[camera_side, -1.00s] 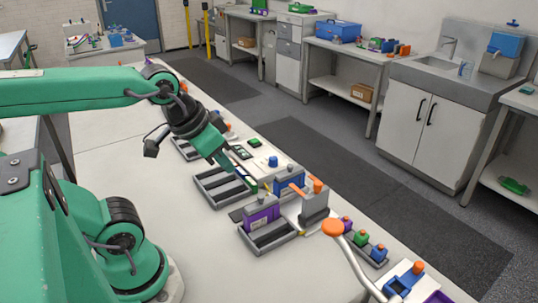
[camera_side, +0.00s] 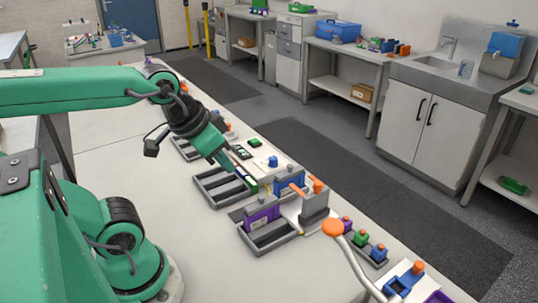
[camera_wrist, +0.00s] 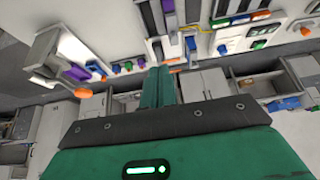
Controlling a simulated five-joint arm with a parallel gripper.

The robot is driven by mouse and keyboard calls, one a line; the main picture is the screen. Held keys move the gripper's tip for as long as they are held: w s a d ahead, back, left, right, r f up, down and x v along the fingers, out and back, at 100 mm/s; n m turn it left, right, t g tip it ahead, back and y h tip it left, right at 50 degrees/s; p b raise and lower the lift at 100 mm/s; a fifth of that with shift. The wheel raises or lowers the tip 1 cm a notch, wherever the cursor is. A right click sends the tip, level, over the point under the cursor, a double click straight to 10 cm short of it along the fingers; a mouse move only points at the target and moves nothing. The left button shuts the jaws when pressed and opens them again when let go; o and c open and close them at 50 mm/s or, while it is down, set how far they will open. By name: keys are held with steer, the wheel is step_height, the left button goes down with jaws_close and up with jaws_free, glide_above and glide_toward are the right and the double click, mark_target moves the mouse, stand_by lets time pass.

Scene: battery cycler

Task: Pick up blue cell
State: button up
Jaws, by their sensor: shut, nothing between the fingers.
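A blue block-shaped cell (camera_side: 290,182) stands upright in a grey holder on the bench, right of my gripper in the side view. My gripper (camera_side: 247,180) points down and to the right beside the empty-looking grey slotted tray (camera_side: 208,189). Its fingers are shut with nothing between them. In the wrist view the shut green fingers (camera_wrist: 159,86) point up the picture toward the bench items. A blue piece (camera_wrist: 191,43) shows beyond the fingertips; I cannot tell whether it is the same cell.
A purple cell (camera_side: 262,212) stands by a second slotted tray (camera_side: 272,238). A grey fixture with an orange knob (camera_side: 317,186) stands to the right. Small purple, green and blue cells (camera_side: 361,238) line a rack further right.

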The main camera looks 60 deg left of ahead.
steer(key=o, duration=1)
steer(key=shift+o, duration=0.2)
steer(key=shift+w, duration=0.15)
steer(key=g, duration=0.5)
glide_toward(290, 165)
steer(key=f, duration=0.6)
steer(key=shift+d, duration=0.25)
steer(key=shift+w+a+f+g, duration=0.2)
steer(key=shift+w+f+g, duration=0.1)
steer(key=shift+f, duration=0.3)
steer(key=shift+f, duration=0.1)
steer(key=shift+f, duration=1.2)
